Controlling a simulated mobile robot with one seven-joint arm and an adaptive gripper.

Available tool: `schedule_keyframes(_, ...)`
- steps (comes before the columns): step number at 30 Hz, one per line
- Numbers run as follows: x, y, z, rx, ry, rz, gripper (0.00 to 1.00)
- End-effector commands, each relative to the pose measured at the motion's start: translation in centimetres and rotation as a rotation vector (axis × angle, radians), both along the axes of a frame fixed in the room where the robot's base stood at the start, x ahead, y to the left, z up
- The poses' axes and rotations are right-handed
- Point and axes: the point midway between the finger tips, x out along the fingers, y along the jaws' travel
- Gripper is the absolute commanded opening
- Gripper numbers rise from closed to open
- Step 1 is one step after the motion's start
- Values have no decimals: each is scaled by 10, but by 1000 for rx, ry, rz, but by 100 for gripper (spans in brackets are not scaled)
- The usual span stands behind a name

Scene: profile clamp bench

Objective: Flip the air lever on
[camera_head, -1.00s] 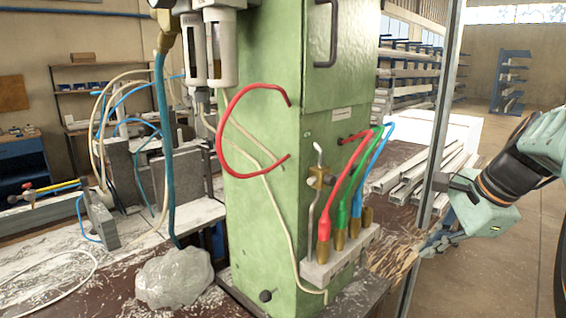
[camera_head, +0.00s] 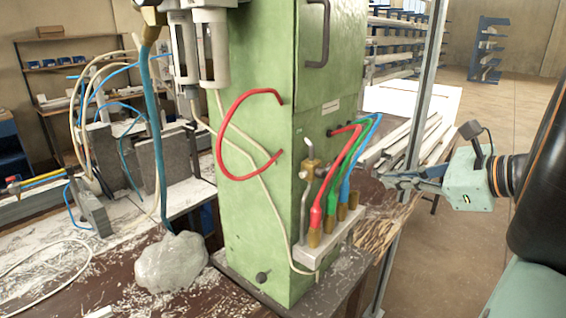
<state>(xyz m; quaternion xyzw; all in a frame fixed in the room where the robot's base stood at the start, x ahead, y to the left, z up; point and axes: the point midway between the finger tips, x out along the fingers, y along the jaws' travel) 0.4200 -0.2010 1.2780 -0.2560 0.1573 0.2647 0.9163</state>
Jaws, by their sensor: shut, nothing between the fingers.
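The air lever (camera_head: 309,147) is a thin grey metal handle on a brass valve (camera_head: 311,171). The lever points up and tilts slightly to the left. My gripper (camera_head: 384,180) is at the right, shut and empty. Its fingers point left toward the manifold, with a gap between them and the hoses. Nothing hides the lever.
Red, green and blue hoses (camera_head: 353,165) rise from the manifold between the lever and my gripper. A grey upright post (camera_head: 412,150) stands close to my fingers. Aluminium profiles (camera_head: 425,140) lie behind. A clear bag (camera_head: 172,264) sits left of the cabinet.

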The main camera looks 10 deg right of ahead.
Motion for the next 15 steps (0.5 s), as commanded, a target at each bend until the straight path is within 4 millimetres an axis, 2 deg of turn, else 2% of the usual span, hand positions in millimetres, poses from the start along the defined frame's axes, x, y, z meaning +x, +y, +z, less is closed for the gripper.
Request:
schedule_keyframes(8,3,2,-2,-1,1,2,0)
schedule_keyframes(11,11,7,-6,-1,3,4,0)
schedule_keyframes(15,32,18,-18,1,5,5,0)
